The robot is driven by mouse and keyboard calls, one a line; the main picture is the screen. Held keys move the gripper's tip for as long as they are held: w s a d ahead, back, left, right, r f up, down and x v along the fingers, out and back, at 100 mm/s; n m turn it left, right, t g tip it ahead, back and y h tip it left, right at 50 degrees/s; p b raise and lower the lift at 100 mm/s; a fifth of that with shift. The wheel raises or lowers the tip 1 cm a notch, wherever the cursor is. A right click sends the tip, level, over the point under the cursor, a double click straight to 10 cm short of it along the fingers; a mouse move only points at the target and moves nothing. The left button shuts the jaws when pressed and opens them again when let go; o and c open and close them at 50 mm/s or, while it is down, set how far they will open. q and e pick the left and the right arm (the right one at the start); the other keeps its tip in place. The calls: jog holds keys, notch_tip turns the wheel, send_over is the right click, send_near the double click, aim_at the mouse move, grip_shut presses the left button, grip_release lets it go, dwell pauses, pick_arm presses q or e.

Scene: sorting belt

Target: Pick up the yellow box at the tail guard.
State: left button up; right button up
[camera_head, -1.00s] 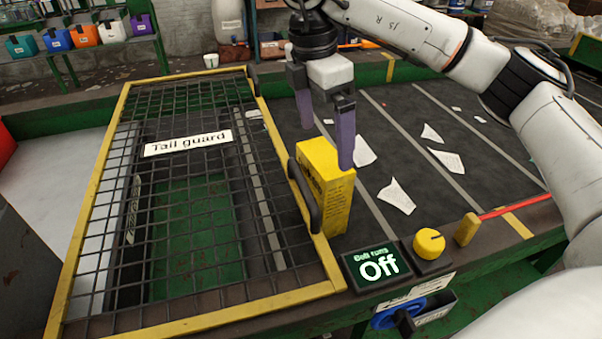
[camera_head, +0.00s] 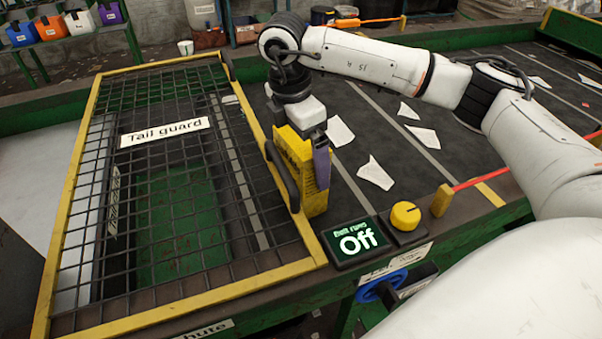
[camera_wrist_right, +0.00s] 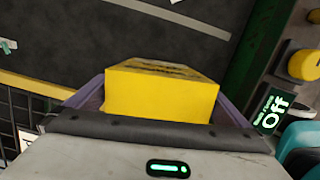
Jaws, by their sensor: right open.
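The yellow box (camera_head: 299,168) stands upright on the dark belt, close beside the right edge of the tail guard (camera_head: 185,318). Dark print shows on its side. My right gripper (camera_head: 306,150) has come down over it from above. In the right wrist view the yellow box (camera_wrist_right: 160,98) lies between the two purple fingers, one on each side, and the gripper (camera_wrist_right: 160,105) is open around it. Whether the fingers touch its sides cannot be seen. The far finger is hidden behind the box in the head view. My left gripper is not in view.
A black handle (camera_head: 282,176) on the guard's edge is very near the box. A panel reading Off (camera_head: 357,241), a yellow knob (camera_head: 405,215) and a red bar (camera_head: 482,179) line the front edge.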

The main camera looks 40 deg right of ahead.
jog(key=c, duration=1)
